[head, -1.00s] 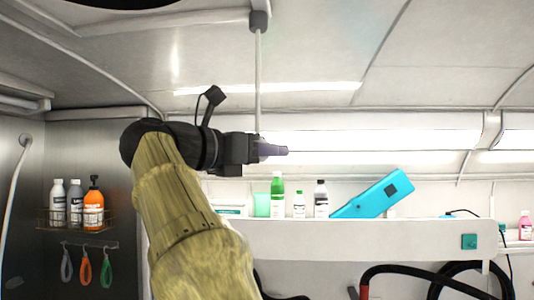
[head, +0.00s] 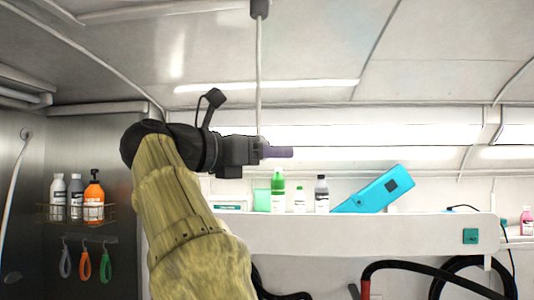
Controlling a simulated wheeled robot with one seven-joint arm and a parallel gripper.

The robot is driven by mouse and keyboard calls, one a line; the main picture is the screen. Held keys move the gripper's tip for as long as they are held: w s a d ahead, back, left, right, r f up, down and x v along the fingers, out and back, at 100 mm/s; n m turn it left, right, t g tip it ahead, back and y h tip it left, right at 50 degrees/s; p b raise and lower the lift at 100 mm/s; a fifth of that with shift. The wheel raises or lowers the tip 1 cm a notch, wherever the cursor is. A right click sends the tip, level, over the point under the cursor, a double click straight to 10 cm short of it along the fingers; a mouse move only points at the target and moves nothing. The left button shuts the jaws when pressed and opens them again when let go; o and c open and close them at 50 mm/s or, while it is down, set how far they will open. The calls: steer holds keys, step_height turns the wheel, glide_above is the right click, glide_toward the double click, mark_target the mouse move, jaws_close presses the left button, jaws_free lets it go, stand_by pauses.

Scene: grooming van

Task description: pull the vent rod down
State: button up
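The vent rod (head: 259,75) is a thin pale rod hanging straight down from a dark grey block (head: 260,8) at the ceiling. Its lower end is hidden at my gripper. My gripper (head: 280,152) is dark with purple-grey fingers pointing right, at the height of the rod's lower end. The fingers overlap in this side view, so I cannot tell whether they are open or shut, or whether they touch the rod.
Behind my gripper a white shelf (head: 370,233) holds several bottles, a green cup (head: 262,200) and a tilted blue device (head: 375,191). A wire rack (head: 76,214) with bottles hangs at the left. Black and red hoses (head: 430,268) hang at lower right.

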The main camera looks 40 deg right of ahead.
steer(key=w+a+b, duration=0.1)
steer(key=a, duration=1.6)
steer(key=shift+w+a+b, duration=0.2)
steer(key=shift+b, duration=0.15)
steer(key=shift+w, duration=0.1)
